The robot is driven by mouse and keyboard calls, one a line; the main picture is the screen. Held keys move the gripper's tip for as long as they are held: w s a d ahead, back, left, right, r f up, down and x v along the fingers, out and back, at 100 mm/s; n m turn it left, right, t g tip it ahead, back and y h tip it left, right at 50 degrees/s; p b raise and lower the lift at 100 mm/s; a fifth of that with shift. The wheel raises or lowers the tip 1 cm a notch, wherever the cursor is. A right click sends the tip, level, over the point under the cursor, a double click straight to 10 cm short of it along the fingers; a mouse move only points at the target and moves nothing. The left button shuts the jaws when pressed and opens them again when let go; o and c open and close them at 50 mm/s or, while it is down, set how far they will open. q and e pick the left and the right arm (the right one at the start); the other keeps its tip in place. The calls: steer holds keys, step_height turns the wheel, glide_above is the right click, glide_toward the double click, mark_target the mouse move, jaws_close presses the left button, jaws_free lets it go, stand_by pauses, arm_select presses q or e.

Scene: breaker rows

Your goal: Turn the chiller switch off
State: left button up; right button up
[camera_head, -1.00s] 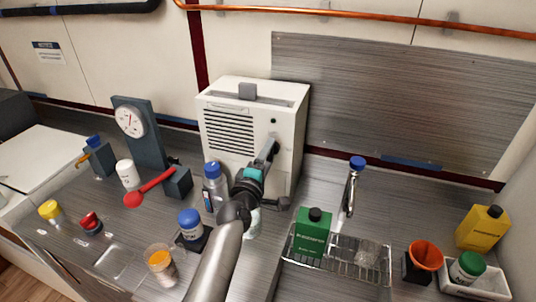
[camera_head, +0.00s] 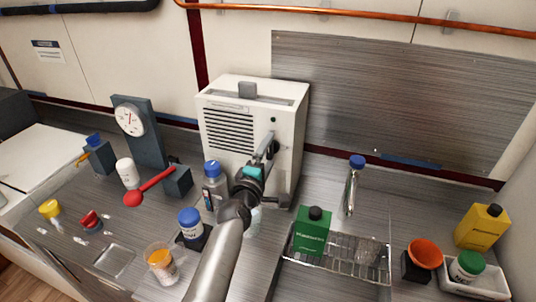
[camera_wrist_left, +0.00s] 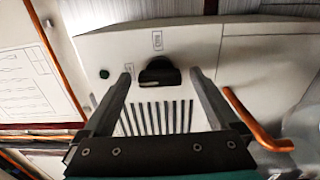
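The chiller is a white box (camera_head: 291,130) with a slatted vent, standing against the back wall in the head view. In the left wrist view its front shows a black knob-like switch (camera_wrist_left: 160,72) with small labels near it and a green light (camera_wrist_left: 104,73) to one side. My left gripper (camera_head: 271,149) is at the right part of the chiller's front in the head view and hides the switch there. In the left wrist view my left gripper (camera_wrist_left: 160,76) is open, with one finger on each side of the switch and gaps between. My right gripper is not in view.
A grey bottle with a blue cap (camera_head: 215,187) stands close left of my arm. A green bottle (camera_head: 312,232) on a wire rack (camera_head: 345,256) and a tap (camera_head: 351,190) are to the right. A red lever (camera_head: 150,187) and a gauge (camera_head: 130,120) are to the left.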

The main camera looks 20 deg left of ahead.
arm_select(q)
steer(key=shift+s, duration=0.6)
steer(key=s, duration=1.4)
steer(key=shift+a, duration=0.3)
steer(key=shift+s, duration=0.1)
